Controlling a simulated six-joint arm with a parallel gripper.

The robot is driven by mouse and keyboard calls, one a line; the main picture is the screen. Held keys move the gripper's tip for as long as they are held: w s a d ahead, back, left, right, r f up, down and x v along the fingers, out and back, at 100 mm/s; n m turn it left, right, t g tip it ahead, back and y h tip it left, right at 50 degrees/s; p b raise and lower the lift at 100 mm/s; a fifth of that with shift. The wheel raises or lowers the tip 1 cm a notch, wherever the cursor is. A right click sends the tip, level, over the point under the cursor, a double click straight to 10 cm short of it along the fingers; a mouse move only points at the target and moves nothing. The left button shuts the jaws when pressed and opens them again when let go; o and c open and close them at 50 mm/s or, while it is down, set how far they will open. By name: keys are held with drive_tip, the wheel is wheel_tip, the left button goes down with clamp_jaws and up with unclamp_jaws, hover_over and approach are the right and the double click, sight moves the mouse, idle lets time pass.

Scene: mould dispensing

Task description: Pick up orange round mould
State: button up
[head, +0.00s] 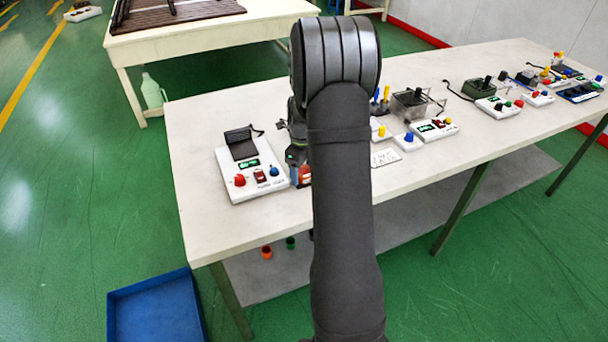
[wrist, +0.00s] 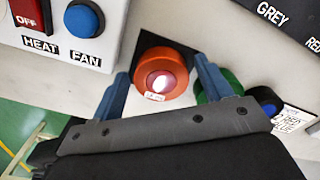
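The orange round mould (wrist: 143,91) is in the wrist view, a round orange body with a bright reddish centre and a small white label. My gripper (wrist: 161,68) is open, its two blue fingers on the left and right of the mould. A narrow gap shows on the left; I cannot tell whether the right finger touches. In the head view my own arm hides most of the gripper.
A green round thing (wrist: 232,78) and a blue one (wrist: 266,96) stand right of the mould. The white HEAT and FAN panel (head: 247,187) is on the table (head: 215,222). A blue tray (head: 155,305) lies on the floor.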

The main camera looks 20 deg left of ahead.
drive_tip(key=c, duration=0.9)
drive_tip(key=shift+r, duration=0.1)
